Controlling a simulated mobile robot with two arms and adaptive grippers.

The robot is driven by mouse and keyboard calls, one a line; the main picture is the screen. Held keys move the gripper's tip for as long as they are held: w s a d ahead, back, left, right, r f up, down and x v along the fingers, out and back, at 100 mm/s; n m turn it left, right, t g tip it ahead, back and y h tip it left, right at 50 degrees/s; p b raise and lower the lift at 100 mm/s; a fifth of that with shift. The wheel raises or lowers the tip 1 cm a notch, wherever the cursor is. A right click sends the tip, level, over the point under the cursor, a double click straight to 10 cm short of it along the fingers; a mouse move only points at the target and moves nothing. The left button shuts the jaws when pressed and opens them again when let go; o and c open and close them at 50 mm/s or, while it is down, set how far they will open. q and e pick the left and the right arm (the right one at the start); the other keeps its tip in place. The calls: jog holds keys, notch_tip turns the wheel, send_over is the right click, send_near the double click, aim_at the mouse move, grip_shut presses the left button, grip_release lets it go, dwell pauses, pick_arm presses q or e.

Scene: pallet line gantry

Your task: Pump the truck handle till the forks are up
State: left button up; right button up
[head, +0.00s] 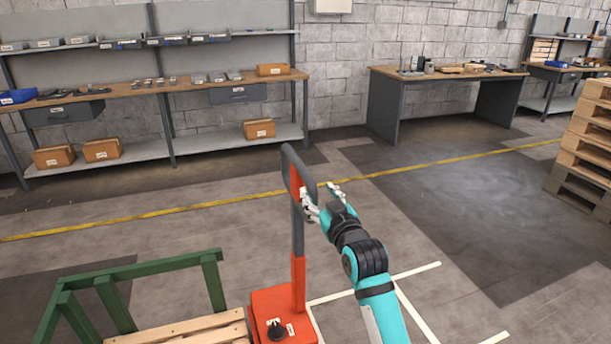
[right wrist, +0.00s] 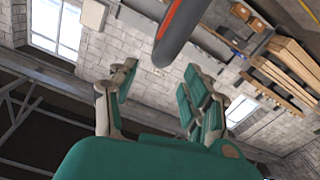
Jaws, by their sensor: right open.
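The pallet truck stands at the bottom middle of the head view, with a red-orange body (head: 284,312) and a black knob on top. Its handle (head: 298,268) rises upright from the body to a dark loop grip (head: 290,158). The loop also shows close up in the right wrist view (right wrist: 176,35), dark with a red inner edge. My right gripper (head: 322,194) is open beside the loop's right side. In the wrist view its fingers (right wrist: 160,82) are spread, with the loop beyond their tips and nothing held. The forks are not visible. My left gripper is out of view.
A wooden pallet (head: 205,328) with a green frame (head: 140,270) stands left of the truck. A long shelved workbench (head: 150,88) and a table (head: 440,78) line the back wall. Stacked pallets (head: 590,140) stand at right. Floor behind the truck is clear.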

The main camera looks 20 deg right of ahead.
aim_at(307, 175)
jog(key=w, duration=1)
jog(key=shift+a, duration=0.15)
jog(key=c, duration=1)
grip_shut()
